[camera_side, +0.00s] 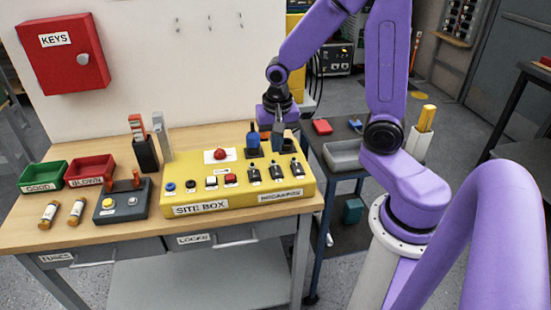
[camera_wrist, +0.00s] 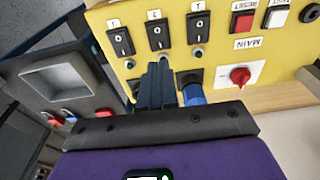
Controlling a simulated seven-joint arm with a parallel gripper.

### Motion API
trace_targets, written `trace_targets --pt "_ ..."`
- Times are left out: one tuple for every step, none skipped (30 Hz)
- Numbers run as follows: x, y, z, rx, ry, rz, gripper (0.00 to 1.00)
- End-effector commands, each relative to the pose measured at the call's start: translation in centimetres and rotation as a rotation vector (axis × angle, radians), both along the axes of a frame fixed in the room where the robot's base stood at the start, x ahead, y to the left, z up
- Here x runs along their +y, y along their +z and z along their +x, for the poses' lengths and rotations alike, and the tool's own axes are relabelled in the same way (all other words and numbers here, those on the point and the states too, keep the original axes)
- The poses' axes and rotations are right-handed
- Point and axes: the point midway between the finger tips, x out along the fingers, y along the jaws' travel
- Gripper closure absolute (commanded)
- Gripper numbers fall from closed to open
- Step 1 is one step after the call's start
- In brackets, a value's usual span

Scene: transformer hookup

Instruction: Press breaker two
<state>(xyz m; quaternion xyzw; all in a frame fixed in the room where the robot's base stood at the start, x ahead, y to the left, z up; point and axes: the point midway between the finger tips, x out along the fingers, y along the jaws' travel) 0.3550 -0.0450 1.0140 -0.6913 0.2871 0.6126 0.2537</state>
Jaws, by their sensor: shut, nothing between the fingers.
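The yellow site box (camera_side: 185,195) sits on the wooden bench and carries a row of black breakers at its right end. Breaker two (camera_wrist: 159,34) is the middle one, a black rocker between breaker three (camera_wrist: 120,41) and breaker one (camera_wrist: 201,27). It also shows in the side view (camera_side: 276,172). My gripper (camera_wrist: 156,68) is shut and empty, pointing down at the box. In the wrist view its fingertips appear just below breaker two and hide part of the panel there. In the side view my gripper (camera_side: 278,136) is behind the breaker row; contact cannot be told.
A blue plug (camera_wrist: 191,92) stands close beside my fingers. The red main knob (camera_wrist: 240,76) and red reset button (camera_wrist: 243,22) are on the same box. A dark side table with a grey tray (camera_side: 343,155) stands to the right of the bench.

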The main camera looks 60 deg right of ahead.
Motion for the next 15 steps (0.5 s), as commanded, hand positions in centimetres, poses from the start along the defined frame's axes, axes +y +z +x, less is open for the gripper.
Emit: trace_targets --pt "-0.1 -0.8 0.0 0.005 0.001 -0.002 1.00" --pt "-0.1 -1.2 0.1 0.004 0.002 -0.002 1.00" --pt "-0.2 -1.7 0.1 0.004 0.001 -0.001 1.00" --pt "-0.2 -2.1 0.1 0.005 0.001 -0.001 1.00" --pt "-0.2 -2.5 0.1 0.004 0.002 0.000 1.00" --pt "-0.3 -3.0 0.2 0.004 0.002 -0.002 1.00" --pt "-0.3 -3.3 0.2 0.004 0.001 -0.001 1.00" --pt "-0.3 -3.6 0.2 0.004 0.000 -0.001 1.00" --pt "-0.4 -4.0 0.3 0.003 0.002 0.000 1.00" --pt "-0.4 -4.3 0.3 0.004 0.003 -0.001 1.00" --pt "-0.4 -4.6 0.3 0.002 0.002 -0.001 1.00" --pt "-0.4 -4.9 0.4 0.002 0.001 -0.001 1.00" --pt "-0.4 -5.1 0.4 0.002 0.002 -0.001 1.00" --pt "-0.5 -5.3 0.4 0.002 0.002 -0.002 1.00" --pt "-0.5 -5.5 0.5 0.000 0.001 0.000 1.00"
